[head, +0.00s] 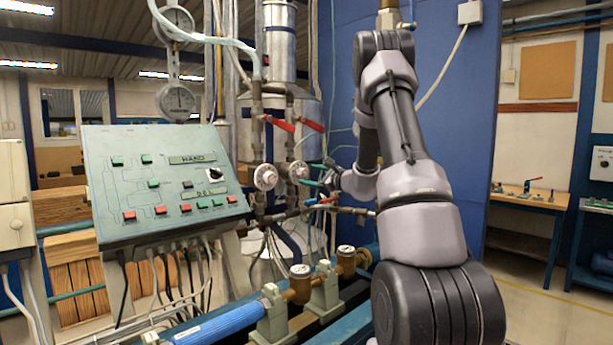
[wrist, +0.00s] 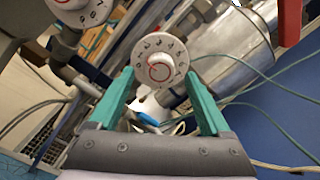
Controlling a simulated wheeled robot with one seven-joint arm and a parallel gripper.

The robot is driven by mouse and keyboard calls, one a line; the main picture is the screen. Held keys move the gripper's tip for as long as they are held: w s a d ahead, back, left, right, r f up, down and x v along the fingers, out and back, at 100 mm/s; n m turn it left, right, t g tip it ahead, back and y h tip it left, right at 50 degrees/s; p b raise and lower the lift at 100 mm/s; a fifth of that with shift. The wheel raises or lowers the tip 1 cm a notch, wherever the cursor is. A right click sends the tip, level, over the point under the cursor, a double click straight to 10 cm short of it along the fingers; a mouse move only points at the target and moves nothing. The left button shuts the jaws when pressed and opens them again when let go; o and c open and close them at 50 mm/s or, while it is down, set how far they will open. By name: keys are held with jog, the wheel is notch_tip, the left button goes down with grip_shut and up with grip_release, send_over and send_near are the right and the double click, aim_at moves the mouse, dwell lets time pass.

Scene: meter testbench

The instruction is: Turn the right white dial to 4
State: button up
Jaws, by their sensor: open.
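The right white dial (head: 298,171) is on the pipework right of the panel. In the wrist view, the right dial (wrist: 160,62) faces me with dark markings and a red ring at its centre. My gripper (head: 315,175) is close to its right side in the head view. In the wrist view, the teal fingers of my gripper (wrist: 159,80) are apart, with the dial's face between and just beyond their tips. I cannot tell whether they touch it. The left white dial (head: 265,177) also shows at the upper left of the wrist view (wrist: 66,10). The dial's setting is too small to read surely.
A sloped control panel (head: 160,185) with coloured buttons stands at the left. Red valve handles (head: 310,124) are above the dials. Pipes and a metal tank (head: 295,100) lie behind. Brass pipe fittings with gauges (head: 300,285) are below. A blue wall (head: 455,120) stands behind my arm.

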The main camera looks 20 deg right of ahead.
aim_at(303, 173)
jog(key=shift+x, duration=1.25)
grip_shut()
